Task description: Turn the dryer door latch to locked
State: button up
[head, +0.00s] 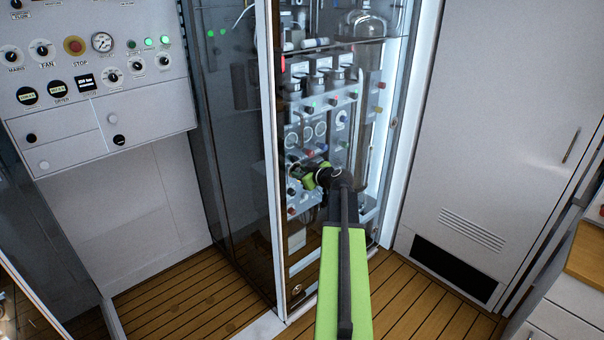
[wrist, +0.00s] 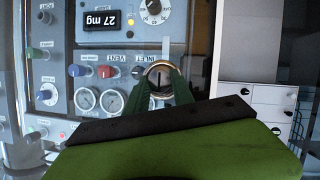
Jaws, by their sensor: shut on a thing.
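My gripper (head: 301,172) reaches up to the front of the glass-fronted dryer cabinet in the head view. In the wrist view my gripper (wrist: 158,84) has its two dark green fingers either side of a round metal-rimmed piece with a dark slot, which looks like the latch (wrist: 159,68). The fingers are shut on it. The slot runs roughly up and down in the wrist view. In the head view the latch is hidden by my gripper. The dryer door (head: 300,274) has a pale frame edge and looks closed, though I cannot tell for certain.
Behind the glass are gauges (wrist: 85,99), coloured knobs and a display (wrist: 103,19). A control panel (head: 95,75) is on the left. A white cabinet door (head: 490,130) with a handle (head: 571,145) stands right. The wooden floor (head: 185,300) in front is clear.

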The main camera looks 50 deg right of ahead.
jog(key=shift+s, duration=0.1)
grip_shut()
jog(key=shift+m, duration=0.3)
jog(key=shift+d+f+m+t+y+b, duration=0.1)
jog(key=shift+m+t+y+b, duration=0.3)
jog(key=shift+m+y+b, duration=1.2)
jog(key=shift+d+f+m+t+y+b, duration=0.15)
jog(key=shift+m+t+y+b, duration=0.25)
jog(key=shift+m+y, duration=1.3)
jog(key=shift+d+f+m+t+y+b, duration=0.1)
jog(key=shift+m+t+y+b, duration=0.55)
jog(key=shift+m, duration=1.95)
jog(key=shift+g+y+b, duration=0.25)
jog(key=shift+b, duration=0.1)
jog(key=shift+r, duration=0.1)
jog(key=o, duration=0.9)
grip_release()
